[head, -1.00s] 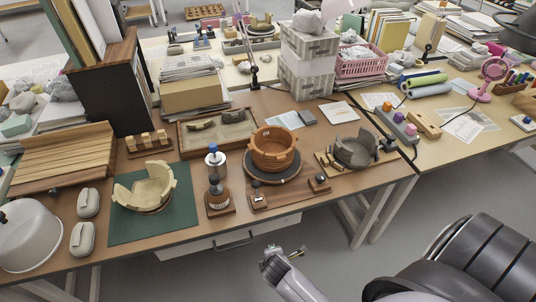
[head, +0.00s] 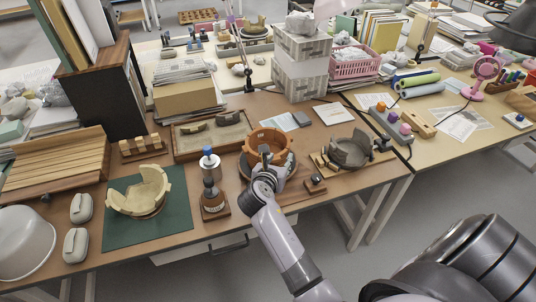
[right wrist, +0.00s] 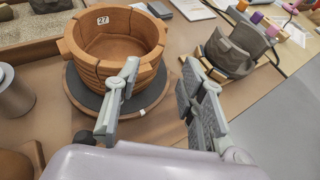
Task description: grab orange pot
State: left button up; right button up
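The orange pot (head: 262,136) stands upright on a dark round turntable (right wrist: 144,104) on the brown table. It is a ribbed bowl with a notched rim and a label reading 27 inside, and it also shows in the right wrist view (right wrist: 86,70). My right gripper (head: 271,158) is at the pot's near side and hides part of it in the head view. In the right wrist view its two fingers (right wrist: 160,78) are spread with nothing between them. The left finger overlaps the pot's right wall; I cannot tell whether it touches. My left gripper is not in view.
A grey broken pot (head: 350,150) stands close on the right. A sherd tray (head: 183,152) lies behind left.

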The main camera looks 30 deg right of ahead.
aim_at(287, 146)
jog(key=x, duration=1.3)
jog(key=shift+s+f+b, duration=0.1)
jog(key=shift+b, duration=0.2)
jog(key=shift+c, duration=0.4)
grip_shut()
jog(key=shift+r, duration=0.35)
